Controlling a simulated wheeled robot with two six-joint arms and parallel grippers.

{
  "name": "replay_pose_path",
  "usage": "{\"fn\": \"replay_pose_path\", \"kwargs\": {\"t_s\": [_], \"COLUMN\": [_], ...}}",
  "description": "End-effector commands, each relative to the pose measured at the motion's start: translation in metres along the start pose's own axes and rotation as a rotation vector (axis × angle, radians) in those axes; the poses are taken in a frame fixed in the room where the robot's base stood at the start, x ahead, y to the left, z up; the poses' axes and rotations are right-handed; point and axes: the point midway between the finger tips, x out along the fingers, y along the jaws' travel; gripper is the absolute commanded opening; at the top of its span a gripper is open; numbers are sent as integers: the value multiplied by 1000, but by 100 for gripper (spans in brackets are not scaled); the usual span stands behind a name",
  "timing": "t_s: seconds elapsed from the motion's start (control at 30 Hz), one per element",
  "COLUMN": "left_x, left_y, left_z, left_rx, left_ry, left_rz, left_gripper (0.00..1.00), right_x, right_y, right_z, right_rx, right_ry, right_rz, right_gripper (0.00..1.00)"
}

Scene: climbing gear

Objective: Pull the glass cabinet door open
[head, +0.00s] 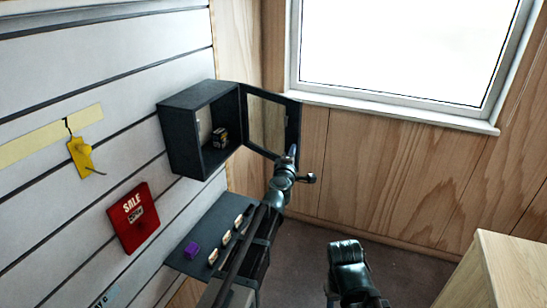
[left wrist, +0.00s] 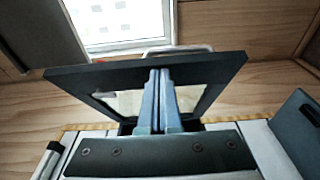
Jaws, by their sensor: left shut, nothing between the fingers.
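The dark cabinet (head: 184,137) hangs on the slatted wall, its front uncovered. Its glass door (head: 300,125) stands swung out to the right, hinged on the cabinet's right side. In the left wrist view the door's dark frame (left wrist: 85,76) spans the picture around a pale pane. My left gripper (head: 291,154) is shut and empty at the door's lower outer part; its fingers (left wrist: 158,74) show against the door in the left wrist view. I cannot tell whether they touch it. Part of my right arm shows low in the head view, without a clear gripper.
A small dark box (head: 219,138) stands inside the cabinet. Below, a dark shelf (head: 212,226) carries a purple block (head: 192,251) and several small items. A red sale sign (head: 134,218) and a yellow tag (head: 80,157) hang left. A wooden unit (head: 495,262) stands lower right.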

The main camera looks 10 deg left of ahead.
Motion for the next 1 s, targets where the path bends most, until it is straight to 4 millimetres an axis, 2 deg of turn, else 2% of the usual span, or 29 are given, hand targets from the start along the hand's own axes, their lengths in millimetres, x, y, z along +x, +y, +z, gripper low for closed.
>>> {"fn": "replay_pose_path", "kwargs": {"t_s": [0.03, 0.2, 0.5, 0.7, 1.0], "left_x": [18, 53, 96, 111, 116], "left_y": [0, 0, 0, 0, 0], "left_z": [14, 35, 50, 54, 56], "left_rx": [0, 0, 0, 0, 0], "left_ry": [35, 174, 178, 178, 178], "left_rz": [0, 0, 0, 0, 0], "left_gripper": [0, 0, 0, 0, 0], "right_x": [0, 0, 0, 0, 0], "right_y": [0, 0, 0, 0, 0], "right_z": [0, 0, 0, 0, 0], "right_rx": [0, 0, 0, 0, 0], "right_ry": [0, 0, 0, 0, 0], "right_rz": [0, 0, 0, 0, 0], "right_gripper": [50, 50, 50, 50, 50]}}
